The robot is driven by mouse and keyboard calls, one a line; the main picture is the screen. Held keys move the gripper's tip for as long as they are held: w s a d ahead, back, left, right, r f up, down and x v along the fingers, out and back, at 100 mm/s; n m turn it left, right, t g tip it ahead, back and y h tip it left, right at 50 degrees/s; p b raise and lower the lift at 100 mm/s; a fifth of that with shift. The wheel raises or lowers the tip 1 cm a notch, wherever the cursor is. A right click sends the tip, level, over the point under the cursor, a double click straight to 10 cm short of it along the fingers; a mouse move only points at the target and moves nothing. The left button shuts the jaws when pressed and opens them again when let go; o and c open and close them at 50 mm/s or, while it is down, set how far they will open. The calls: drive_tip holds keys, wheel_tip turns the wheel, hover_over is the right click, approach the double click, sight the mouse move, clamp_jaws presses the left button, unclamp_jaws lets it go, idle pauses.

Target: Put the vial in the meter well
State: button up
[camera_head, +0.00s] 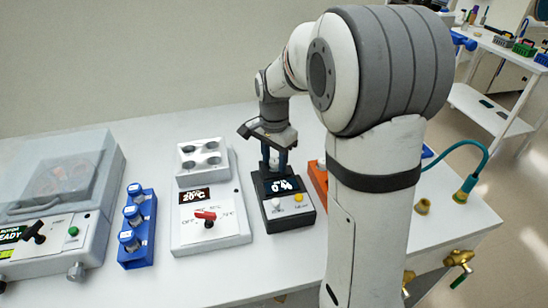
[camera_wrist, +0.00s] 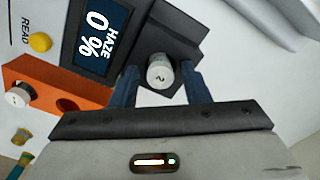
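The haze meter (camera_head: 288,218) is a dark box with a lit display reading 0 %, and it also shows in the wrist view (camera_wrist: 185,28). A vial with a white numbered cap (camera_wrist: 160,72) is at the meter's dark well block, upright and apparently in the well. How deep it sits is hidden. My gripper (camera_head: 274,168) is right above the meter's back part. In the wrist view its two blue fingers stand on either side of the cap, with a gap on each side, so it is open around the vial.
An orange rack (camera_wrist: 38,82) beside the meter holds another white-capped vial (camera_wrist: 18,97) and has an empty hole. Left of the meter are a heater block (camera_head: 212,230), a blue rack (camera_head: 137,245) with several vials and a lidded centrifuge (camera_head: 60,185). Brass fittings stand at right.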

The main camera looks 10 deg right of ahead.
sight(274, 162)
drive_tip(key=shift+o, duration=0.3)
drive_tip(key=shift+r, duration=0.6)
wheel_tip(274, 162, up, 11)
drive_tip(key=s+f+n+t, duration=0.1)
drive_tip(key=s+f+n, duration=0.2)
drive_tip(key=s, duration=0.7)
drive_tip(key=s+f+n+t, duration=0.1)
drive_tip(key=s+f+n, duration=0.3)
drive_tip(key=s+n, duration=0.4)
drive_tip(key=s+p, duration=0.1)
drive_tip(key=s, duration=0.2)
drive_tip(key=shift+t, duration=0.3)
drive_tip(key=shift+s+r+p, duration=0.1)
drive_tip(key=shift+r+p, duration=0.35)
